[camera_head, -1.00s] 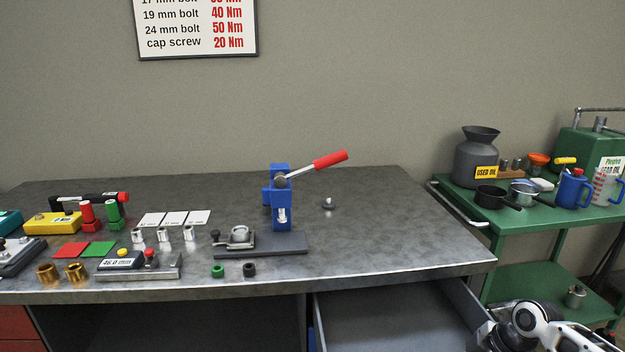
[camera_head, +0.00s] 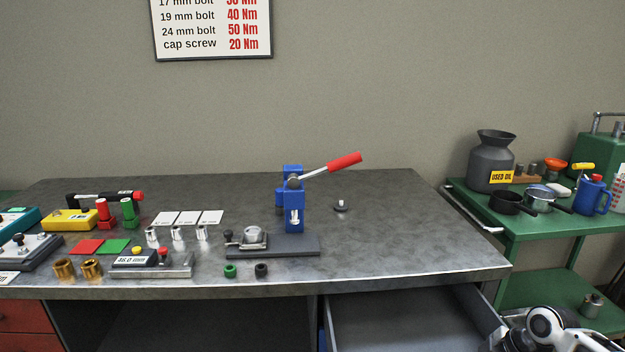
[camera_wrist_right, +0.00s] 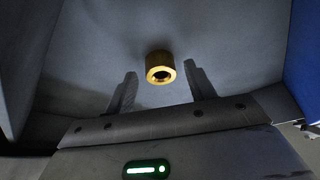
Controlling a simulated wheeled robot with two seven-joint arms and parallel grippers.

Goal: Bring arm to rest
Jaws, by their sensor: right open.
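My right arm (camera_head: 548,328) shows at the lower right corner of the head view, beside the open drawer (camera_head: 400,318). Its gripper is out of that view. In the right wrist view my right gripper (camera_wrist_right: 160,85) is open, its two fingers apart. A brass cylindrical piece (camera_wrist_right: 160,68) with a dark hole shows beyond and between the fingers, against a grey surface that looks like the drawer's inside. I cannot tell its distance from the fingers; they do not appear to touch it. My left gripper is not in view.
The metal workbench (camera_head: 390,245) holds a blue press (camera_head: 293,200) with a red lever, two brass sockets (camera_head: 92,268) and several small parts. The green cart (camera_head: 530,225) at right carries oil containers and pots. The bench's right part is mostly clear.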

